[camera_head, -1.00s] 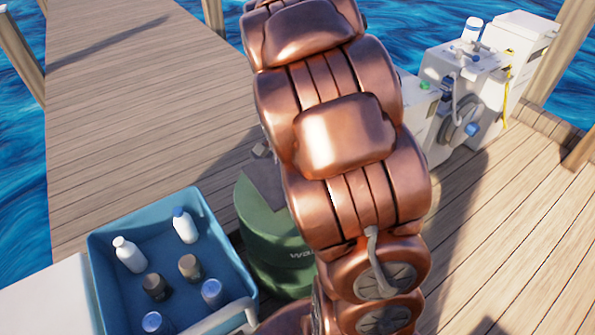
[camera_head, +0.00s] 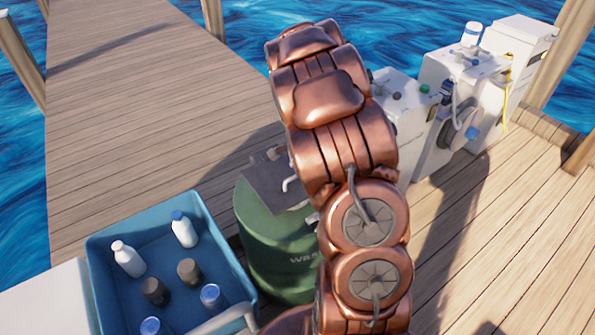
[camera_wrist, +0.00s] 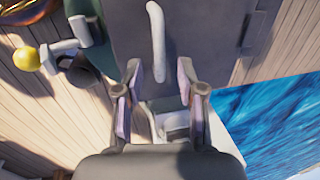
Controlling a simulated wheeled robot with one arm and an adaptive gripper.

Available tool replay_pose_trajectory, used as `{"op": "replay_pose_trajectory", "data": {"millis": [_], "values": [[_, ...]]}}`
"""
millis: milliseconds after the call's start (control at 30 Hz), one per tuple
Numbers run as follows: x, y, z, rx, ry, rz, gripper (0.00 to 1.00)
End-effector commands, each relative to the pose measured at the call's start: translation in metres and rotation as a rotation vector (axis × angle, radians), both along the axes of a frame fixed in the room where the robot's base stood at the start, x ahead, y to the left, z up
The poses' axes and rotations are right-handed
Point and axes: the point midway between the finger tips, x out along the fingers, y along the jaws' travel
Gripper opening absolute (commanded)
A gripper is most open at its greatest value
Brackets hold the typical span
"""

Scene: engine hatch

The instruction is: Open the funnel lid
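The funnel lid (camera_head: 262,182) is a flat dark grey plate on top of a green drum (camera_head: 272,240) in the head view, partly behind my arm. A short pale handle (camera_head: 289,183) shows on it. In the wrist view the grey lid (camera_wrist: 200,40) fills the top middle, with the curved white handle (camera_wrist: 157,42) running lengthwise. My gripper (camera_wrist: 159,72) is open and empty, fingers spread. The handle's lower end appears between the fingertips; I cannot tell the depth gap or any contact. The gripper is hidden in the head view.
A blue bin (camera_head: 190,285) with several bottles and jars stands left of the drum. White machines (camera_head: 455,90) stand at the back right. A yellow ball-shaped knob (camera_wrist: 30,59) shows at left in the wrist view. The wooden dock (camera_head: 130,130) is clear, with water beyond.

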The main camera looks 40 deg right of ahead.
Motion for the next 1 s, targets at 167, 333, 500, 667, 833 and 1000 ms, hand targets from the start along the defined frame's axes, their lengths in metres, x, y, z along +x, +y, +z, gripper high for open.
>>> {"op": "replay_pose_trajectory", "data": {"millis": [167,333,500,667,833,1000], "values": [[0.003,0.001,-0.021,0.005,0.004,0.002,0.39],[0.006,0.000,-0.031,0.001,0.001,0.000,0.39],[0.006,0.000,-0.032,0.000,0.000,0.000,0.39],[0.006,0.000,-0.032,0.001,0.001,0.000,0.34],[0.006,0.000,-0.032,0.001,0.001,0.000,0.16],[0.006,0.000,-0.032,0.001,0.001,0.000,0.00]]}}
